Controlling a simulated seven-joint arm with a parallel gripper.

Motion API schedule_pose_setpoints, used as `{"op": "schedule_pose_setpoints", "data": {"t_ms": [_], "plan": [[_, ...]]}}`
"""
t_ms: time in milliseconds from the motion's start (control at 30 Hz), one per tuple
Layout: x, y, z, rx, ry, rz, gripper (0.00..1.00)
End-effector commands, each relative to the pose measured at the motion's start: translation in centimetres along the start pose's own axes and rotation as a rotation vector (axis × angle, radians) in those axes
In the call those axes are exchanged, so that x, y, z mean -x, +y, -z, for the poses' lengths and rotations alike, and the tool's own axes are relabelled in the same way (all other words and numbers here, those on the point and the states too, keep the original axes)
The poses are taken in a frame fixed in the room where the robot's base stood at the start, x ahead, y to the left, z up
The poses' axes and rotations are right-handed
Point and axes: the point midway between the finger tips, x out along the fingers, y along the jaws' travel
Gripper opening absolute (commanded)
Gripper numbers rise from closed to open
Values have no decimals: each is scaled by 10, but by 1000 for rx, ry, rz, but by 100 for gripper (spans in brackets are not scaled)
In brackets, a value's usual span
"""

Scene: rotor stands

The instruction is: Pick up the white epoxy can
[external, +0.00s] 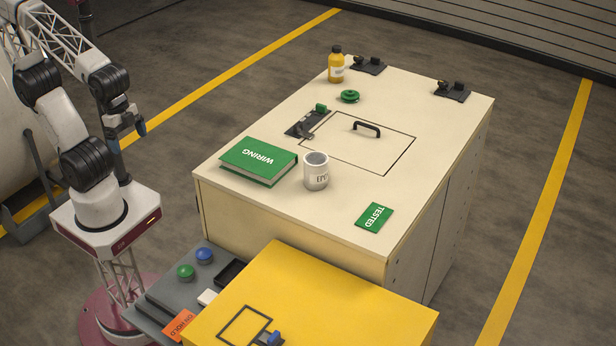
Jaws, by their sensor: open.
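My gripper (128,137) hangs at the left, out past the cabinet's left edge and well away from the can. It points down and holds nothing that I can see; its fingers are small in this view.
On the cabinet top (235,132) are a hatch with a black handle (366,127), a latch, a green spool (349,96), a yellow bottle (336,66), black brackets and a green TESTED card (374,217). A yellow box (330,300) and a grey button panel (165,290) stand in front.

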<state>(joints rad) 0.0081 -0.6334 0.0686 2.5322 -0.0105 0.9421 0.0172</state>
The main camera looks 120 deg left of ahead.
Motion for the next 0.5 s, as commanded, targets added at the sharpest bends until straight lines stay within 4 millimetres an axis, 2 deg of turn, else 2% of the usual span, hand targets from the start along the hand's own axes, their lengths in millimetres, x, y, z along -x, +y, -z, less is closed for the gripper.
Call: {"op": "schedule_pose_setpoints", "data": {"t_ms": [333,500], "plan": [[0,0,1,2,0,0,100],[2,-3,10,30,-4,2,100]]}}
